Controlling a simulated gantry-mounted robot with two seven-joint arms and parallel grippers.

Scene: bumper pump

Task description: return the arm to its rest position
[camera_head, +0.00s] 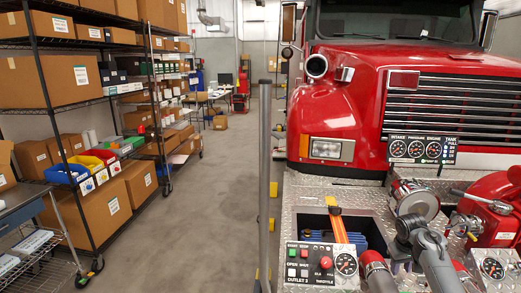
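My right arm comes in from the bottom edge at the lower right. Its dark grey gripper end (410,228) is over the diamond-plate bumper (298,205) of the red fire truck (350,100), in front of a round metal fitting (414,198). The fingers are too small and dark to show whether they are open or shut. I see nothing clearly held there. My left gripper is not in view.
A control panel (320,264) with buttons and a gauge is left of my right arm. A gauge panel (420,150) stands behind it. A red pump part (493,210) is close on the right. A grey post (264,180) borders clear floor (200,220). Shelves (63,102) hold boxes.

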